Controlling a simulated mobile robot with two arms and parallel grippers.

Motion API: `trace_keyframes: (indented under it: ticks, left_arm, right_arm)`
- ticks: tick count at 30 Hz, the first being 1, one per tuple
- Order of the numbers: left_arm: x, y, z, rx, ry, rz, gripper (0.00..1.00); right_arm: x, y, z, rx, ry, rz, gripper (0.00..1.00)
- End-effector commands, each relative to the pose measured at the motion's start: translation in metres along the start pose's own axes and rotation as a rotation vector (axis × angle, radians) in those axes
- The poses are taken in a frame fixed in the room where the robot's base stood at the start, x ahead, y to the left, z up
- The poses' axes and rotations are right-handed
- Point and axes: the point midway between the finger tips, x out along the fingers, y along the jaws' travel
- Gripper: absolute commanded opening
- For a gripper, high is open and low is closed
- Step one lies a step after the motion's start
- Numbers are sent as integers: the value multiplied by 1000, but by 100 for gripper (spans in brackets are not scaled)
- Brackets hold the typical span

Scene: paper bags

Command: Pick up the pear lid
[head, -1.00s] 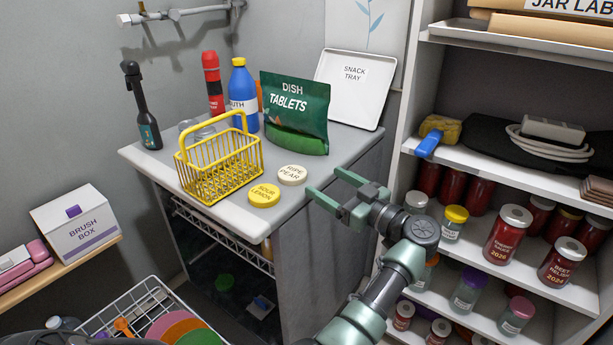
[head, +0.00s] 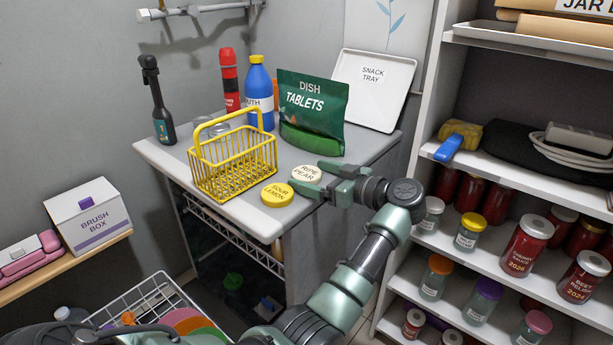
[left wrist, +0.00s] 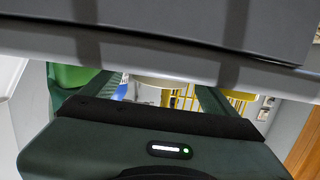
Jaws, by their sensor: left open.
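The pear lid (head: 305,174) is a cream round lid marked "RIPE PEAR" on the grey counter (head: 242,217), near its front edge. My left gripper (head: 309,178) is open, its two green fingers reaching to the lid, one on the far side and one on the near side. Whether they touch it I cannot tell. My right gripper is not in view.
A yellow "SOUR LEMON" lid (head: 277,195) lies close to the near finger. A yellow wire basket (head: 233,165) stands left of it. A green dish tablets bag (head: 312,112) stands behind. A jar shelf (head: 470,173) is at the right.

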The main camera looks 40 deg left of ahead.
Motion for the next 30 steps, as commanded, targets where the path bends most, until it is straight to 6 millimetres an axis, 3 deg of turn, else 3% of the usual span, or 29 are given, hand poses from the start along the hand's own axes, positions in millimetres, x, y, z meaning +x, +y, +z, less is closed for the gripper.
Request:
trace_keyframes:
  ticks: [3, 4, 9, 11, 20, 30]
  left_arm:
    - [0, 0, 0, 0, 0, 1, 89]
    - [0, 0, 0, 0, 0, 1, 84]
    - [-1, 0, 0, 0, 0, 0, 36]
    - [-1, 0, 0, 0, 0, 1, 25]
    - [-2, 0, -7, -2, 0, 1, 25]
    - [-12, 0, -71, -6, -1, 2, 25]
  right_arm:
    - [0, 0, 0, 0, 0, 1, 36]
    - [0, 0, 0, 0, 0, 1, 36]
    - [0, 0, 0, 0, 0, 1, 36]
    - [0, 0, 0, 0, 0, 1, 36]
    - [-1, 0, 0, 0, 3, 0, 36]
    - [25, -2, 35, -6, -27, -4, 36]
